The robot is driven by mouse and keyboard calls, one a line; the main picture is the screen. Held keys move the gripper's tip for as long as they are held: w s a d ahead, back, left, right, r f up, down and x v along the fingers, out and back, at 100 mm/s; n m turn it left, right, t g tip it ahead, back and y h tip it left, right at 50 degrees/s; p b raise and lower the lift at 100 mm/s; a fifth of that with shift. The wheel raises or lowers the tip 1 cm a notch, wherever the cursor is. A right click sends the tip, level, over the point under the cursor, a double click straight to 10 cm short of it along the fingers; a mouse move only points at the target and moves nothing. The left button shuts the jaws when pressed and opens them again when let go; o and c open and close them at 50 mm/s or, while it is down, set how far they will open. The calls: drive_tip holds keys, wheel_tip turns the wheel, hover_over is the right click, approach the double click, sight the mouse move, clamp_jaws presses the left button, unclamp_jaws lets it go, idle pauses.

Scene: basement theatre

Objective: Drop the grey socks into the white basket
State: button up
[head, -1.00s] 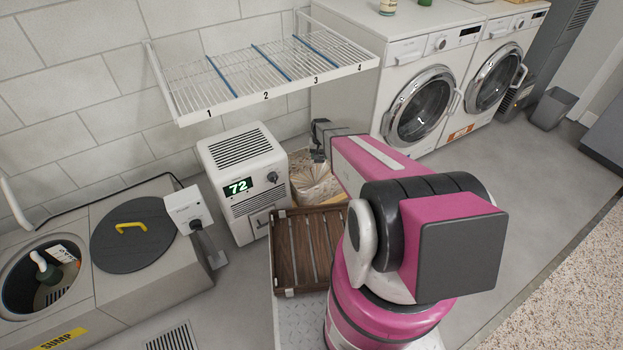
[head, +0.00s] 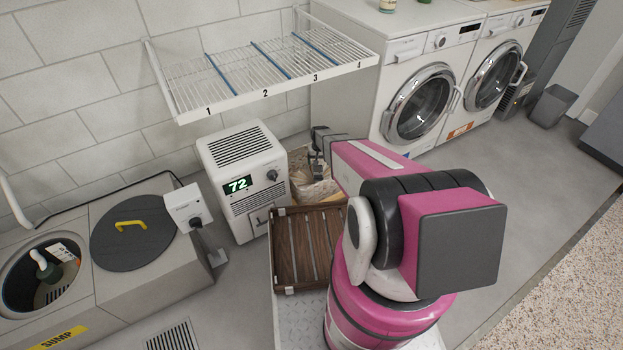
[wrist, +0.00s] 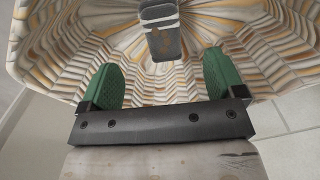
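My gripper (wrist: 161,72) is open in the wrist view, its two green fingers spread wide with nothing between them. It is over a basket (wrist: 55,45) with a ribbed white, grey and yellow-brown inside. A folded grey thing with darker bands (wrist: 160,32), which looks like the grey socks, shows beyond the fingertips, apart from both fingers. I cannot tell whether it rests on the basket's bottom. In the head view my gripper (head: 317,165) points down over the pale basket (head: 302,188), partly hidden by my arm; the socks cannot be made out there.
A wooden slatted crate (head: 308,250) is in front of the basket. A white dehumidifier (head: 245,180) stands close on its left. A wire rack (head: 265,75) juts from the wall above. Washers (head: 400,75) stand at the right; the floor (head: 540,180) before them is clear.

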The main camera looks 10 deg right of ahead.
wheel_tip(320, 180, up, 11)
idle(0.8)
